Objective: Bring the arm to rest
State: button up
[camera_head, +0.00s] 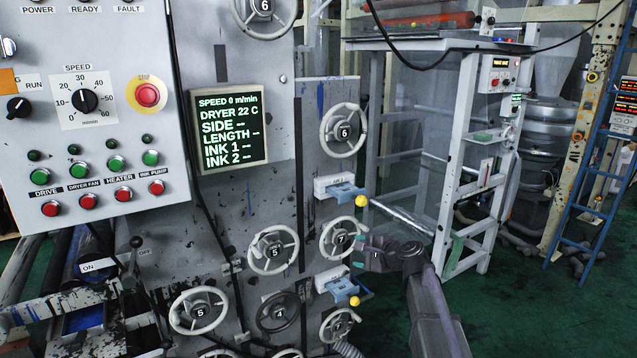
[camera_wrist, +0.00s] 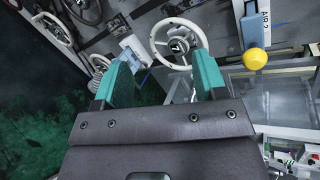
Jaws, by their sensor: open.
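My gripper (camera_head: 359,252) is in front of the machine's side panel, close to the white handwheel marked 7 (camera_head: 325,240). In the wrist view my gripper (camera_wrist: 163,72) has its two teal fingers spread apart, with nothing held between them. The white handwheel (camera_wrist: 157,38) shows beyond and between the fingers. I cannot tell whether a finger touches its rim. My dark forearm reaches in from the bottom right of the head view.
Yellow-knobbed levers (camera_head: 361,200) (camera_head: 354,301) stick out above and below the gripper; one yellow knob (camera_wrist: 254,58) shows in the wrist view. More handwheels (camera_head: 342,113) cover the panel. A screen (camera_head: 229,130) reads speed 0. Green floor (camera_head: 520,310) lies open at right.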

jog(key=s+f+n+g+h, duration=0.2)
jog(key=s+n, duration=0.3)
jog(key=s, duration=0.5)
jog(key=s+f+n+g+h, duration=0.3)
jog(key=s+f+n+g, duration=0.2)
jog(key=s, duration=0.6)
jog(key=s+f+n+g+h, duration=0.3)
jog(key=s+f+n, duration=0.1)
jog(key=s, duration=0.7)
jog(key=shift+n+g, duration=0.4)
jog(key=shift+n, duration=0.2)
